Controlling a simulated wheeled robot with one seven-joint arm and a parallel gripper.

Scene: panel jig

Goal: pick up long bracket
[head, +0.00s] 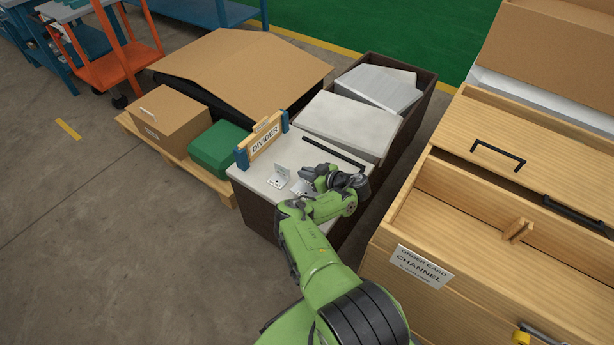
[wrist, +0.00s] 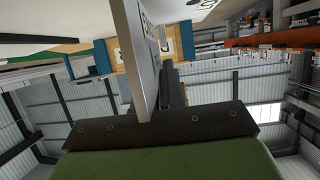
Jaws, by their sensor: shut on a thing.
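My gripper (head: 322,178) is low over the pale top of a dark bin, at the end of my green arm. In the wrist view a long, thin grey plate, the long bracket (wrist: 142,62), stands out from my gripper, which is shut on it. In the head view the gripper mostly hides this piece, and I cannot tell whether it touches the surface. A small pale angle bracket (head: 281,176) with holes stands on the surface just left of the gripper.
A DIVIDER sign (head: 265,142) with blue posts stands behind the brackets. A black bar (head: 335,158) lies beyond the gripper. Grey panels (head: 348,122) fill the bin further back. A wooden cabinet (head: 470,215) is close on the right; a green box (head: 219,148) is left.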

